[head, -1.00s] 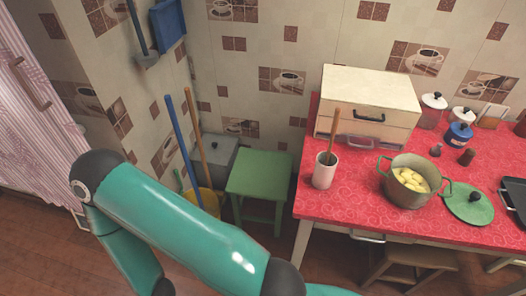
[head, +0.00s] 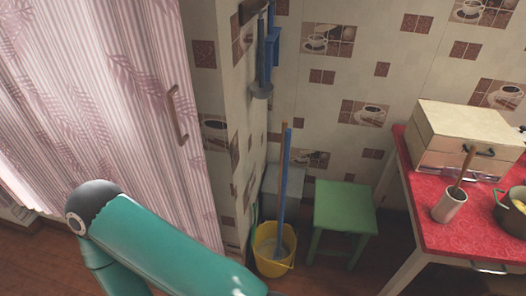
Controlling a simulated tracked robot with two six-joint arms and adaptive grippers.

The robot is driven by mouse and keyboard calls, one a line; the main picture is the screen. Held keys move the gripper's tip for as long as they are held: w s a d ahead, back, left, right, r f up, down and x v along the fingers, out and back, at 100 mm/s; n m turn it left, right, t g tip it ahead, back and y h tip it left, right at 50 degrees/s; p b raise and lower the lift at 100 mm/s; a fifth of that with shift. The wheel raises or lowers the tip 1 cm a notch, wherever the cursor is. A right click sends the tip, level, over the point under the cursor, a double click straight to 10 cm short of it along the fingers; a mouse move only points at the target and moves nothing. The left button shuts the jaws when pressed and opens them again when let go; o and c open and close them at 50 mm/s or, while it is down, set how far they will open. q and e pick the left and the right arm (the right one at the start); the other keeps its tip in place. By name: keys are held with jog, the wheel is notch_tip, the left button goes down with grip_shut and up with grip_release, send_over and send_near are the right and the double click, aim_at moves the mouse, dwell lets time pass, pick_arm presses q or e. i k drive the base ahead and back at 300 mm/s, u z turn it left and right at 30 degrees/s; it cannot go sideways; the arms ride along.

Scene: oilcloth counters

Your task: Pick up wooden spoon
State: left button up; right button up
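The wooden spoon (head: 462,168) stands tilted in a white cup (head: 449,205) on the red-covered table at the right of the head view. Its handle sticks up out of the cup, and its lower end is hidden inside. A teal arm of mine crosses the bottom left of the view, well apart from the table and the cup. Neither of my grippers shows in the view.
The red table (head: 437,226) also holds a cream drawer box (head: 465,128) and a green pot (head: 511,212). A green stool (head: 343,205) and a yellow bucket (head: 272,262) with a blue handle stand left of it. A pink curtained door (head: 120,110) is at left.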

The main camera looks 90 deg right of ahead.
aim_at(472, 150)
jog(key=u, duration=0.4)
jog(key=i, duration=0.45)
jog(key=z, duration=2.7)
jog(key=i, duration=0.35)
jog(key=z, duration=2.55)
jog(key=k, duration=0.35)
jog(key=z, duration=0.5)
jog(key=i, duration=1.45)
jog(key=u, duration=0.45)
